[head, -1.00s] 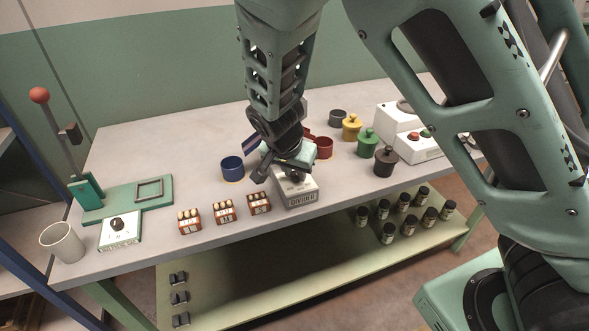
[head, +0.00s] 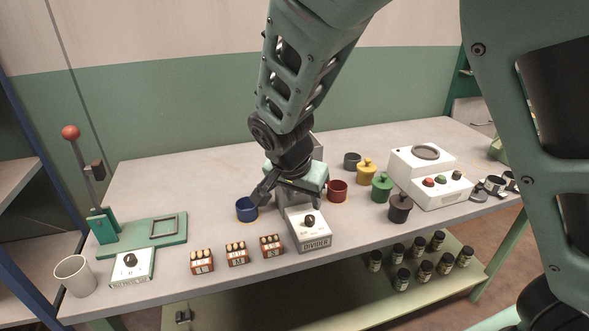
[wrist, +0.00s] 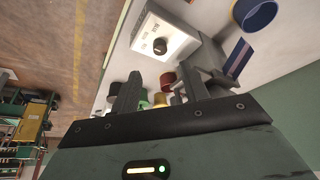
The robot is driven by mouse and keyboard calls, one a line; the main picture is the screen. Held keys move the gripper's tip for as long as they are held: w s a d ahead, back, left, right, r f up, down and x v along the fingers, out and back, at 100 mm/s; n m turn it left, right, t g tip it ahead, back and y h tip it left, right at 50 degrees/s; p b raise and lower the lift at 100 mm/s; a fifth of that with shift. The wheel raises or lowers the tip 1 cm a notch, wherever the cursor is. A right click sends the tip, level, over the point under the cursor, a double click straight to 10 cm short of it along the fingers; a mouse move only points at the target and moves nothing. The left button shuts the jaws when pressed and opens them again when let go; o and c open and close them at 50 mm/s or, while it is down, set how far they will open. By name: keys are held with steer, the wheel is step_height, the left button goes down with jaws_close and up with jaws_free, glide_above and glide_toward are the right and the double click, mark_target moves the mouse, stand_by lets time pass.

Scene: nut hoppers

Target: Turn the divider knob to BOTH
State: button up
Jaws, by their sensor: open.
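The divider box (head: 311,236) is white with a DIVIDER label on its front and stands at the table's front edge. Its black knob (head: 309,220) sits on the sloping top and shows clear of my gripper. In the wrist view the knob (wrist: 160,46) and the white box (wrist: 178,40) lie beyond the fingertips.
A blue cup (head: 247,209) stands left of the box, a red cup (head: 337,191) behind right. A second knob box (head: 132,268) is at left. Lidded pots (head: 382,186) and a white machine (head: 432,180) are at right.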

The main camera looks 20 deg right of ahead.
steer(key=p+v, duration=0.1)
steer(key=v, duration=0.7)
steer(key=shift+r, duration=0.25)
steer(key=shift+s+f, duration=0.1)
steer(key=shift+s, duration=0.05)
steer(key=s+a+f+n+g+y, duration=0.1)
steer(key=s+f+n+g+y, duration=0.1)
steer(key=s+n, duration=1.4)
steer(key=s+g+y, duration=0.1)
steer(key=s, duration=0.5)
steer(key=shift+n+y, duration=0.3)
steer(key=shift+y, duration=0.1)
steer(key=shift+c, duration=0.4)
